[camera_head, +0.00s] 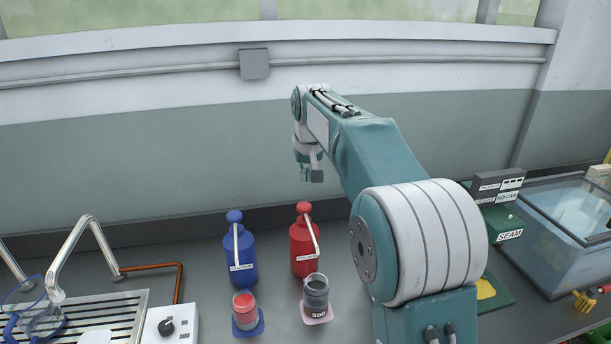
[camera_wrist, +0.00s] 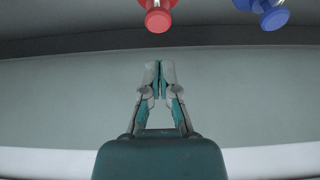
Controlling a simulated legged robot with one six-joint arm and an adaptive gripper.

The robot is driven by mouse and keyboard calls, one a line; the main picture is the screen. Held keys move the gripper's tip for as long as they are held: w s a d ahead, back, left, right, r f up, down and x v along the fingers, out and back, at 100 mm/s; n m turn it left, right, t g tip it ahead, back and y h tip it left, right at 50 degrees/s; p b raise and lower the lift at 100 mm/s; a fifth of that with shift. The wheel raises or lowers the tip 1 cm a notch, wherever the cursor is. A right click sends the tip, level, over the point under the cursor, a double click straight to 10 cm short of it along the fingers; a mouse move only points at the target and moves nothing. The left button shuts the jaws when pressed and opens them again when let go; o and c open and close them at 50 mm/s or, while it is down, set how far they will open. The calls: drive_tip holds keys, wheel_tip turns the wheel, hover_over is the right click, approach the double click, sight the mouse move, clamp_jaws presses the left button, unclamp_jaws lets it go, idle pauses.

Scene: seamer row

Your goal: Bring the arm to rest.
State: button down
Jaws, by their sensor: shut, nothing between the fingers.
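My gripper (camera_head: 312,176) hangs at the end of my raised arm, in front of the green-white wall and above the worktop. In the wrist view my gripper (camera_wrist: 160,68) is shut, with its fingertips together and nothing between them. A red bottle (camera_head: 303,242) stands on the worktop below it, and a blue bottle (camera_head: 238,255) stands to the left. The tops of the red bottle (camera_wrist: 157,17) and the blue bottle (camera_wrist: 272,15) also show in the wrist view, apart from the gripper.
In front of the bottles stand a jar with red contents (camera_head: 245,309) and a dark-filled jar (camera_head: 316,294). A slatted metal rack (camera_head: 108,311) and a white box with a knob (camera_head: 172,326) are at left. A "SEAM" unit (camera_head: 509,235) and a glass-walled tank (camera_head: 560,250) stand at right.

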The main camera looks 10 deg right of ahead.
idle(0.3)
drive_tip(key=s+r+t, duration=0.1)
drive_tip(key=s+t, duration=0.1)
drive_tip(key=s, duration=2.5)
drive_tip(key=s+f, duration=0.6)
drive_tip(key=s, duration=0.3)
drive_tip(key=shift+s+d, duration=0.15)
drive_tip(key=shift+d, duration=0.05)
